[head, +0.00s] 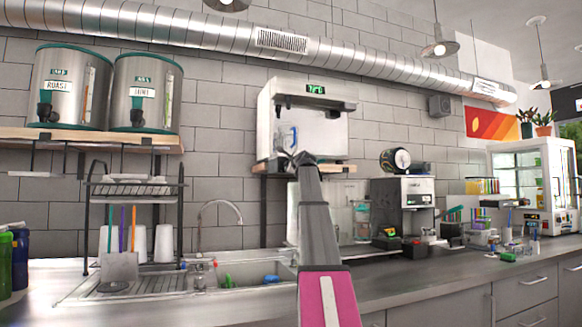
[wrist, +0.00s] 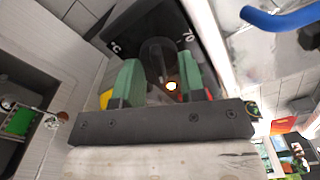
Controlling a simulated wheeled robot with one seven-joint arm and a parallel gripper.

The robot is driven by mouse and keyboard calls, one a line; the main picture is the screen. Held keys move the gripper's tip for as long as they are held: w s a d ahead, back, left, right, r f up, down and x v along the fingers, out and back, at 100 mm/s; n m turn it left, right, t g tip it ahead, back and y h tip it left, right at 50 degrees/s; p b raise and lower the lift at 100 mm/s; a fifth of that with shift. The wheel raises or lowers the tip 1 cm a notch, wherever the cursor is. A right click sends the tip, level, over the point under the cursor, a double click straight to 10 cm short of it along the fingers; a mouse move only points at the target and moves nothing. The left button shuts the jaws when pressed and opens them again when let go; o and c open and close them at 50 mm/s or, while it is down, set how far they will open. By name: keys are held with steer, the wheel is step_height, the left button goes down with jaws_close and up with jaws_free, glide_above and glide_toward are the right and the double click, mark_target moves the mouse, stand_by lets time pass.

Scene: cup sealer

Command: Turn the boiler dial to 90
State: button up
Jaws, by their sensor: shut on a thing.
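The boiler (head: 338,133) is a white box on a wall shelf in the head view, with a green digital display (head: 316,89) that is too small to read surely. Its dark dial (wrist: 157,50) shows in the wrist view on a black panel with white marks, one like "°C" and one like "70". My gripper (wrist: 160,70) has its green fingers shut on the dial's sides. In the head view my gripper (head: 303,158) is at the boiler's lower front, and the dial is hidden behind it. A small light glows between the fingers.
A blue handle (wrist: 280,18) is close to the right of my gripper in the wrist view. A wooden shelf (head: 342,168) lies under the boiler. Below are a sink (head: 245,275) with a faucet and a coffee machine (head: 403,205) to the right.

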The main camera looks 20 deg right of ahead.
steer(key=shift+m, duration=0.6)
steer(key=o, duration=0.9)
steer(key=shift+c, duration=0.2)
steer(key=shift+s, duration=0.1)
steer(key=s, duration=1)
steer(key=shift+s+a, duration=0.3)
steer(key=shift+s, duration=0.05)
steer(key=shift+f, duration=0.15)
